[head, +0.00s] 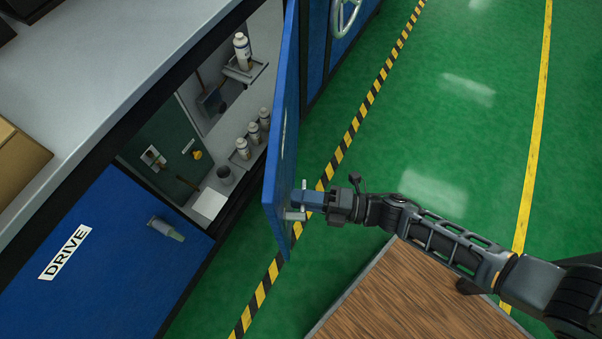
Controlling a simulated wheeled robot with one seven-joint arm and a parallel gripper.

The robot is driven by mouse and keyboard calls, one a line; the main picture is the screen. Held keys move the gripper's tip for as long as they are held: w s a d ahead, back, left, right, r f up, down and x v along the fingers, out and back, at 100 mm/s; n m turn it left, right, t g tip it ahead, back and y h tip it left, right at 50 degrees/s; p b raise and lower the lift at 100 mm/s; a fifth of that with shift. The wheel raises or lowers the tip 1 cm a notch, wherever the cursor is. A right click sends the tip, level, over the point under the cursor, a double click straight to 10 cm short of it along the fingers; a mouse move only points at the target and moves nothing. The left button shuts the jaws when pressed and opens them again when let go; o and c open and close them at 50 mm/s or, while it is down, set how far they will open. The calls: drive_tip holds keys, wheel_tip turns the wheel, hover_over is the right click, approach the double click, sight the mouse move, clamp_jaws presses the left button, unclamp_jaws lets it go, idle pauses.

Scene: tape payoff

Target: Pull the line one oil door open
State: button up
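The blue oil door (284,128) stands swung out from the cabinet, seen nearly edge-on in the head view. Its label cannot be read from this angle. Behind it the cabinet interior (190,125) shows, with several white bottles inside. My gripper (305,201) is at the door's outer face near its lower end, at the small metal handle (294,215). The fingers overlap the handle in the picture. I cannot tell whether they are closed on it.
A blue panel marked DRIVE (85,270) with its own handle is at lower left. A grey worktop (85,75) runs above. A wood-topped surface (415,300) lies below my arm. Green floor (450,130) with striped tape is open to the right.

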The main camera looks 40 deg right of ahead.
drive_tip(key=shift+o, duration=1.1)
drive_tip(key=v, duration=0.7)
drive_tip(key=shift+s+d+b, duration=0.25)
drive_tip(key=shift+s+b, duration=0.05)
drive_tip(key=shift+b, duration=0.05)
drive_tip(key=shift+r, duration=0.1)
drive_tip(key=shift+c, duration=0.3)
